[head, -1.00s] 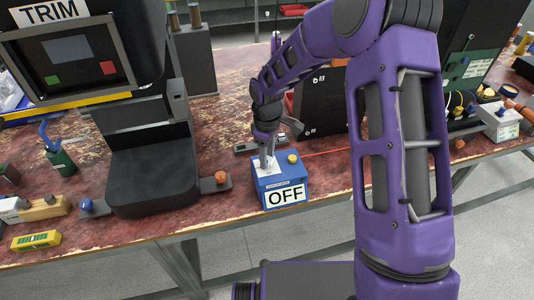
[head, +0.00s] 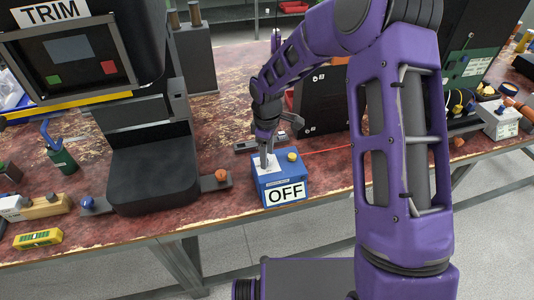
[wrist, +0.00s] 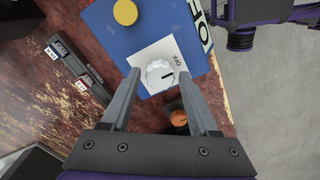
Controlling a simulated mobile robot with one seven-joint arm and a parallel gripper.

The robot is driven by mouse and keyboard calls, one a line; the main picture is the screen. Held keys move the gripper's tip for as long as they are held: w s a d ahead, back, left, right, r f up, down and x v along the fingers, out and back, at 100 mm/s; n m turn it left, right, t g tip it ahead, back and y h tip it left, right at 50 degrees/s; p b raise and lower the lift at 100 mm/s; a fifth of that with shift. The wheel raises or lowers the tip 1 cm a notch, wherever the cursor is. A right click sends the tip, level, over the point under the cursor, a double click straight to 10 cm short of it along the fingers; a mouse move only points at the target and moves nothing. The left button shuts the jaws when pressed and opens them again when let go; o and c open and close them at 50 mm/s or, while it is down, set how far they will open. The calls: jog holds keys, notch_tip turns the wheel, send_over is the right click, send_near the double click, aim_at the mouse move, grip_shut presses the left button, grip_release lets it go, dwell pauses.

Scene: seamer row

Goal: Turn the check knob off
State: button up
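The check knob is a small white ridged dial (wrist: 160,75) on a white plate marked OFF (wrist: 178,61), on top of a blue box (wrist: 160,28). A dark line on the dial points right in the wrist view, just below the OFF print. My gripper (wrist: 159,76) is open, with one finger on each side of the dial and a visible gap to each; I see no contact. In the head view, my gripper (head: 266,162) points down at the plate on the blue box (head: 262,198), and hides the dial. The box front carries a large OFF sign (head: 286,194).
A yellow button (wrist: 125,12) is on the same box top. An orange knob (wrist: 179,118) lies close to my right finger in the wrist view. A black TRIM machine (head: 150,180) stands left, a dark panel (head: 325,100) behind. The box sits near the bench's front edge.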

jog(key=shift+o, duration=0.6)
notch_tip(320, 180, up, 17)
jog(key=p, duration=0.1)
jog(key=shift+r, duration=0.2)
